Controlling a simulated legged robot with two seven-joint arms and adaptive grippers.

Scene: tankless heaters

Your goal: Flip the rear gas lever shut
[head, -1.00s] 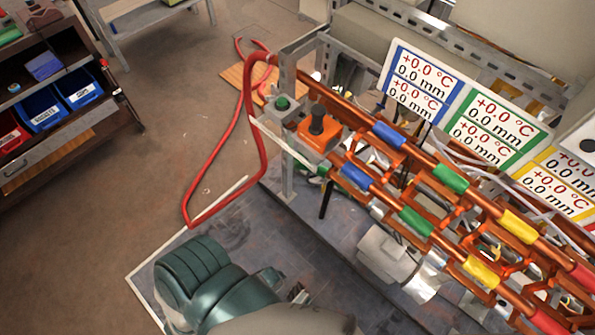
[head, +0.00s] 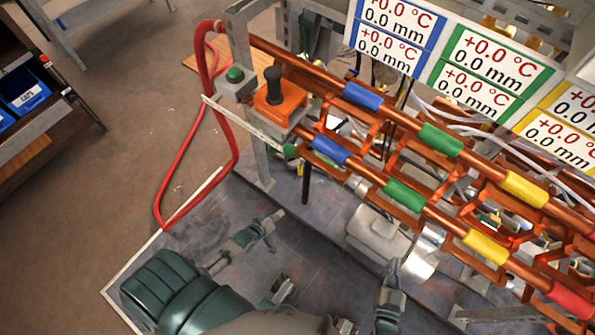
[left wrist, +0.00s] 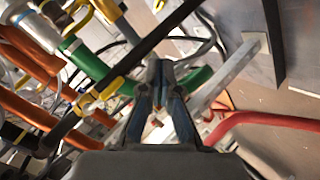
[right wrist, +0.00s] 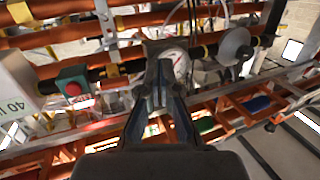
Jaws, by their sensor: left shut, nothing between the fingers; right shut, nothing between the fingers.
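I cannot tell for certain which part is the rear gas lever. In the left wrist view, a yellow lever-like part (left wrist: 100,95) lies on the pipework left of my left gripper (left wrist: 162,70), and another yellow part (left wrist: 78,14) shows at the top left. In the head view my left gripper (head: 276,215) is shut and empty, low in front of the pipe rack. My right gripper (head: 393,265) is shut and empty further right, below the copper pipes. In the right wrist view the right gripper (right wrist: 165,70) points toward a round white gauge (right wrist: 178,62).
Copper pipes with coloured bands (head: 440,140) run across the rack. An orange box with a black knob (head: 278,100), a green button (head: 235,75) and a looping red hose (head: 232,150) are at its left end. Display panels (head: 490,80) stand behind. Open floor lies left.

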